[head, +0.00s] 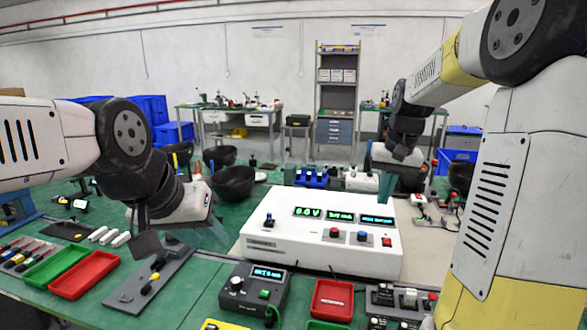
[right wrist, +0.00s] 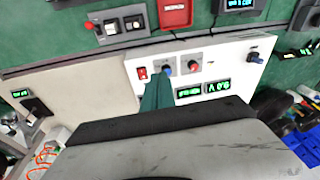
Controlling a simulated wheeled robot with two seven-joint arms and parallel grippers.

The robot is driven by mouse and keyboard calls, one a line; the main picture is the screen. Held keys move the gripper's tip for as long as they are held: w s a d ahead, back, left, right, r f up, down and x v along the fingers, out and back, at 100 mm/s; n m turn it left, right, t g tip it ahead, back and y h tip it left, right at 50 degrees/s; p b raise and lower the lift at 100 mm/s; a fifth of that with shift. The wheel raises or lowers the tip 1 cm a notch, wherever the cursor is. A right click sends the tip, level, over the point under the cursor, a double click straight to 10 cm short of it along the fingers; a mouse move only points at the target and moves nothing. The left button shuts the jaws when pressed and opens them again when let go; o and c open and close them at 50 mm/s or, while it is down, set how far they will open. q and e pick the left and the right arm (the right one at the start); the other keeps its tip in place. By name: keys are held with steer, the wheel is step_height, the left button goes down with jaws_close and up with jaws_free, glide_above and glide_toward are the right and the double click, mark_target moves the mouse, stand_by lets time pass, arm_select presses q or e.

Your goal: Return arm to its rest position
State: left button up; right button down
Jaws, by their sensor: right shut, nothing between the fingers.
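My right gripper (head: 385,187) hangs fingers down by the back right part of the white test box (head: 300,255) in the head view. In the right wrist view its green fingers (right wrist: 155,92) are together with nothing between them, in front of the box's panel (right wrist: 215,62). I cannot tell whether they touch the box. My right arm (head: 440,80) comes in from the upper right. My left gripper (head: 215,235) is low over the green bench, left of the white box; its fingers blend into the green surface and their opening is unclear.
A green tray (head: 56,268) and a red tray (head: 85,275) lie at the left front. A dark meter (head: 253,288) and a small red bin (head: 332,300) stand before the white box. Black bowls (head: 233,183) stand behind my left gripper. A shelf rack (head: 337,100) is in the background.

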steer(key=s+a+r+t, duration=0.1)
steer(key=s+a, duration=0.2)
steer(key=s, duration=0.4)
steer(key=s+a+r+n+t+y, duration=0.1)
steer(key=s+a, duration=0.2)
steer(key=s, duration=0.4)
steer(key=s+a+r+n+t, duration=0.1)
steer(key=s+a+t, duration=0.1)
steer(key=s, duration=0.5)
steer(key=shift+a, duration=0.7)
steer(key=shift+s, duration=0.1)
